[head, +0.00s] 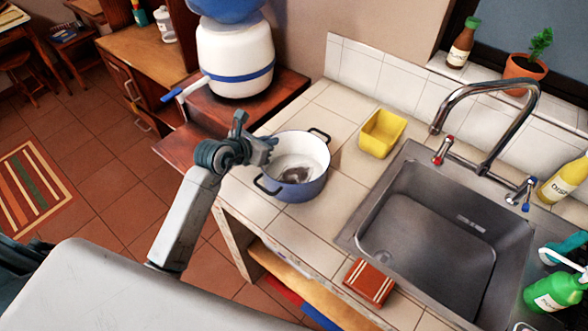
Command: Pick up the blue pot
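The blue pot (303,191) stands upright on the white tiled counter, left of the sink. Its outside is blue, its inside is white with a dark patch at the bottom, and it has two dark loop handles, one at the back and one at the front left. My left gripper (256,135) is at the pot's left rim, with its fingers apart and nothing seen between them. I cannot tell whether it touches the rim. My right gripper is not in view.
A yellow container (381,133) stands behind the pot to the right. The metal sink (430,235) with its tap (487,95) lies to the right. A brick-red box (369,282) sits at the counter's front edge. A water dispenser (235,55) stands at the back left.

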